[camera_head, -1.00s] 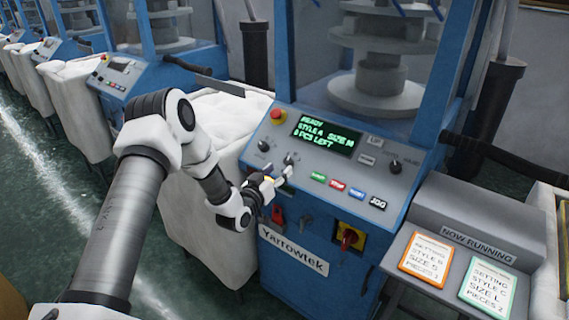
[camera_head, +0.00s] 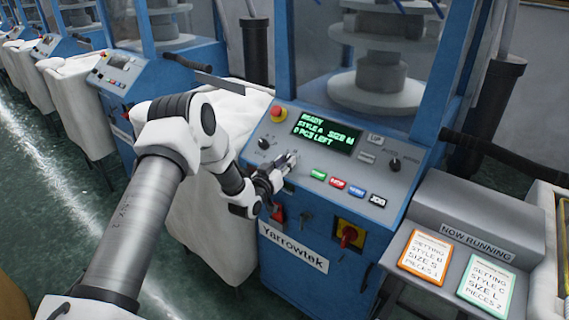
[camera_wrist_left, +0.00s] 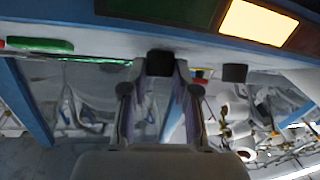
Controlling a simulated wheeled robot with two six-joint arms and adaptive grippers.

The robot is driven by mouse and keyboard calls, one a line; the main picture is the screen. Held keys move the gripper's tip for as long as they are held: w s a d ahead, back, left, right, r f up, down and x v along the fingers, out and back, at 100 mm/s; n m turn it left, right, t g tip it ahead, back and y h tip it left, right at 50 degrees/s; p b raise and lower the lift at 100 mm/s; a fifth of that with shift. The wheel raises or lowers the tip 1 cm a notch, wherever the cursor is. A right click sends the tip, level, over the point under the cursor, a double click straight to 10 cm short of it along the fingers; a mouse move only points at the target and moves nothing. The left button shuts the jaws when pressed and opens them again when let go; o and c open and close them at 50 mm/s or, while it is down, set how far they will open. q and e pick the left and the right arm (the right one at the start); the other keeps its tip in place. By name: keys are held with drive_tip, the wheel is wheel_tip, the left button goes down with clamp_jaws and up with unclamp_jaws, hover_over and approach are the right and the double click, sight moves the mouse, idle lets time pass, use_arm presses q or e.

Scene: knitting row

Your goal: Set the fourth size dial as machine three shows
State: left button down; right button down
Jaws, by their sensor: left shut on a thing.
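The near blue machine's panel (camera_head: 330,175) has a green display (camera_head: 326,132) that appears to read READY, STYLE A, SIZE M, 0 PCS LEFT. My left gripper (camera_head: 287,162) reaches the panel just below the display. In the left wrist view its fingers (camera_wrist_left: 160,78) are shut around a dark dial (camera_wrist_left: 160,59) on the panel. The gripper mostly hides this dial in the head view, so its pointer cannot be read. Another dark dial (camera_head: 263,144) is to its left; in the wrist view that dial (camera_wrist_left: 235,73) is apart, to the right. My right gripper is not in view.
Coloured buttons (camera_head: 337,183) line the panel right of the gripper. A red emergency button (camera_head: 278,112) and red rotary switch (camera_head: 348,235) are nearby. Orange (camera_head: 424,257) and green (camera_head: 487,283) setting cards rest at right. Other machines (camera_head: 125,75) stand behind at left.

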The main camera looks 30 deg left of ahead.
use_arm(q)
drive_tip(key=shift+d+f+n+g+y+b, duration=0.15)
drive_tip(key=shift+n+y+b, duration=0.25)
drive_tip(key=shift+n+y, duration=0.2)
drive_tip(key=shift+d+r+n+g+y+b, duration=0.15)
drive_tip(key=shift+n+y+b, duration=0.2)
drive_tip(key=shift+n+y, duration=0.2)
drive_tip(key=n+g+y+b, duration=0.1)
drive_tip(key=n+y, duration=0.1)
drive_tip(key=n, duration=0.1)
drive_tip(key=shift+w+d, duration=0.1)
drive_tip(key=n+g+y, duration=0.1)
drive_tip(key=n+y+b, duration=0.1)
drive_tip(key=n, duration=0.1)
drive_tip(key=shift+d+r+g, duration=0.1)
drive_tip(key=shift+d+g, duration=0.05)
drive_tip(key=shift+g, duration=0.25)
drive_tip(key=shift+w+r+n+g+y, duration=0.15)
drive_tip(key=shift+n+g+y, duration=0.6)
drive_tip(key=shift+n+g, duration=0.6)
drive_tip(key=shift+n, duration=0.3)
drive_tip(key=c, duration=0.9)
unclamp_jaws()
drive_tip(key=shift+o, duration=0.2)
drive_tip(key=shift+d, duration=0.1)
